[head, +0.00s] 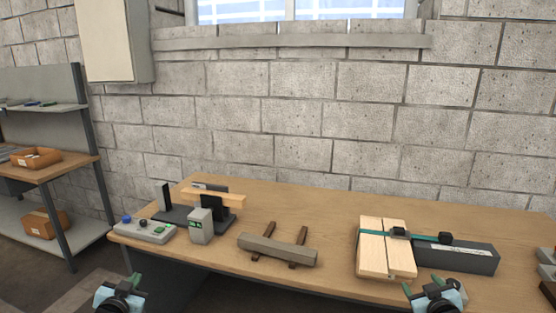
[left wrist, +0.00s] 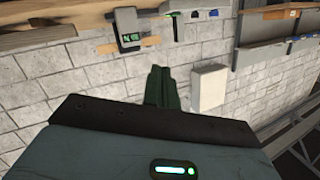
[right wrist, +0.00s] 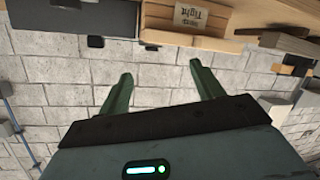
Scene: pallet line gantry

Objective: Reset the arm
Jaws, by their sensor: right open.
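On the left of the bench stands a small rig (head: 180,215) with a dark base, black uprights and a pale wooden bar (head: 222,199) lying across it. A grey box (head: 200,226) with a small green display stands in front; it also shows in the left wrist view (left wrist: 128,30). A control panel (head: 146,230) with a blue knob and green parts lies beside it. My left gripper (head: 132,280) is before the bench's front left; its fingers (left wrist: 160,88) are together with nothing seen between them. My right gripper (head: 428,286) is in front of the bench at right, open and empty, fingers apart (right wrist: 161,86).
Pale wooden boards (head: 372,250) with a green strap lie by a long dark grey box (head: 462,257). A grey bar (head: 277,249) rests on two brown sticks mid-bench. A shelf unit (head: 65,168) with orange bins stands left. Bare bench (head: 330,215) lies behind the bar.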

